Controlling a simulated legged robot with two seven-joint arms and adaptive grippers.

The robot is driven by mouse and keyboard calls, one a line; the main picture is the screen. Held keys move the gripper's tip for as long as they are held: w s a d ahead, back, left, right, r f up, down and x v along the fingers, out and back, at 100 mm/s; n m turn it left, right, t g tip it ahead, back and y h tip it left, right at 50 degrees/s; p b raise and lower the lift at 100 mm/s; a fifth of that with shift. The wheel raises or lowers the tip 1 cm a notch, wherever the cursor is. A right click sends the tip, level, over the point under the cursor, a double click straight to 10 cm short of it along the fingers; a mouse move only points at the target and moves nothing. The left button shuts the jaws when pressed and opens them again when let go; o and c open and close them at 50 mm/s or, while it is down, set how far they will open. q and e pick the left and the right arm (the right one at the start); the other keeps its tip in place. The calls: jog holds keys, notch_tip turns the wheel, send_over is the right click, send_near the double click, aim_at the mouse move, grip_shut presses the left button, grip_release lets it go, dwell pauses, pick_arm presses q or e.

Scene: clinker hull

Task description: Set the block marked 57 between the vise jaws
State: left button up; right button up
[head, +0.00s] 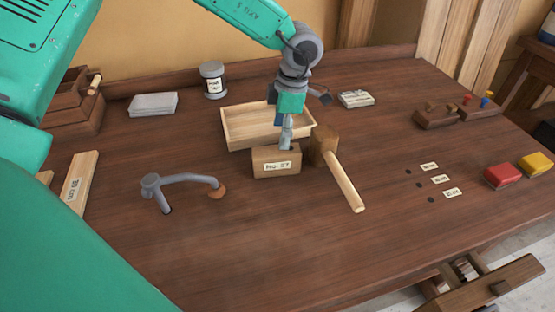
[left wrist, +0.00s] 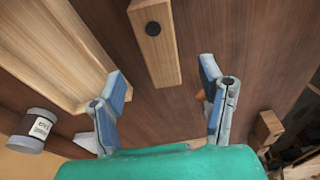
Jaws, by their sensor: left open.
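The block marked 57 (head: 277,166) is a small tan wooden block with a white label on its near face, sitting on the bench in front of a shallow wooden tray. My left gripper (head: 287,138) is over its top, pointing down. In the left wrist view my left gripper (left wrist: 162,72) is open, with a light wooden block that appears to be the same one (left wrist: 154,62) between and beyond the fingertips, a black dot on its face. Contact cannot be told. The wooden vise (head: 500,288) is at the bench's front right edge, partly cut off. My right gripper is not in view.
The tray (head: 230,131) lies just behind the block. A mallet (head: 345,183) lies close to its right. Red (head: 502,176) and yellow (head: 535,164) boxes are at the right. The front middle of the bench is clear.

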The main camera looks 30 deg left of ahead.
aim_at(277, 150)
pick_arm(q)
jog(key=shift+s+a+f, duration=0.1)
jog(key=shift+s+f, duration=0.1)
jog(key=shift+f, duration=0.35)
jog(key=shift+s+a+f, duration=0.1)
jog(key=shift+s+f, duration=0.05)
jog(key=shift+f, duration=0.4)
jog(key=f, duration=0.3)
jog(key=f+p, duration=0.1)
jog(key=f, duration=0.1)
jog(key=shift+a+f, duration=0.1)
jog(key=shift+a, duration=0.25)
jog(key=shift+d, duration=0.1)
jog(key=shift+c, duration=0.8)
grip_shut()
